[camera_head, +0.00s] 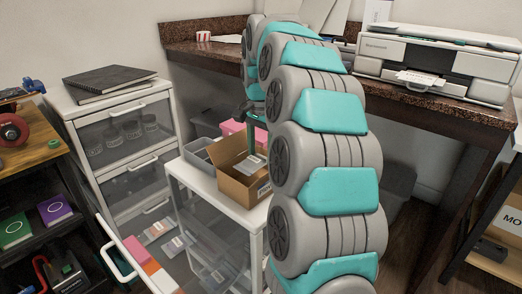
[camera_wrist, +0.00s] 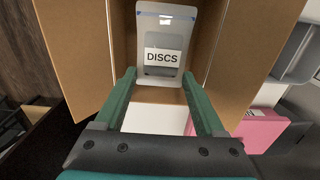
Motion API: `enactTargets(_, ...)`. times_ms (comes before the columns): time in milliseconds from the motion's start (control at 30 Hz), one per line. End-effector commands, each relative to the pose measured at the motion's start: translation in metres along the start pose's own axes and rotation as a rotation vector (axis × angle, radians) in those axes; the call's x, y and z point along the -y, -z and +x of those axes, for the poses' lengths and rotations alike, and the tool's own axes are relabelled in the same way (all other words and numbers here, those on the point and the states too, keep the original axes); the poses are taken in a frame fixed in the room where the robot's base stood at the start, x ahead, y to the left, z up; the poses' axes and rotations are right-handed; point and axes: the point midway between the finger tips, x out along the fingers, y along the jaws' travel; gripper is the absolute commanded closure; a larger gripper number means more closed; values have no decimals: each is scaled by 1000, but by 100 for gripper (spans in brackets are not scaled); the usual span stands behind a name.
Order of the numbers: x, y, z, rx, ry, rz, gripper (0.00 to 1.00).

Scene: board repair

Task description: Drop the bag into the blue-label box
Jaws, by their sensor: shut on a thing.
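The bag (camera_wrist: 162,40) is clear and grey, with a white "DISCS" label and a thin blue strip along its far end. My gripper (camera_wrist: 158,78) is shut on the bag, with a green finger at each side of it. In the head view, my gripper (camera_head: 251,146) points down over an open cardboard box (camera_head: 236,188), and the bag (camera_head: 251,165) shows at the box's opening. I cannot tell whether the bag touches the box floor. A label shows on the cardboard box's side, but I see no clear blue on it.
The cardboard box stands on a white-topped cart (camera_head: 200,181), beside a grey bin (camera_head: 196,158). A pink box (camera_wrist: 262,128) is close by. A drawer unit (camera_head: 122,130) stands left, and a printer (camera_head: 436,62) on the counter at right. My arm hides the middle.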

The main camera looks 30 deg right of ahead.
Motion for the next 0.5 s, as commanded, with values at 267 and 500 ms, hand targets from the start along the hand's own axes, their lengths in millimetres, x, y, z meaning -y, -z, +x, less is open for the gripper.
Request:
enactTargets(267,0,0,0,0,0,0,83)
enactTargets(500,0,0,0,0,0,0,13)
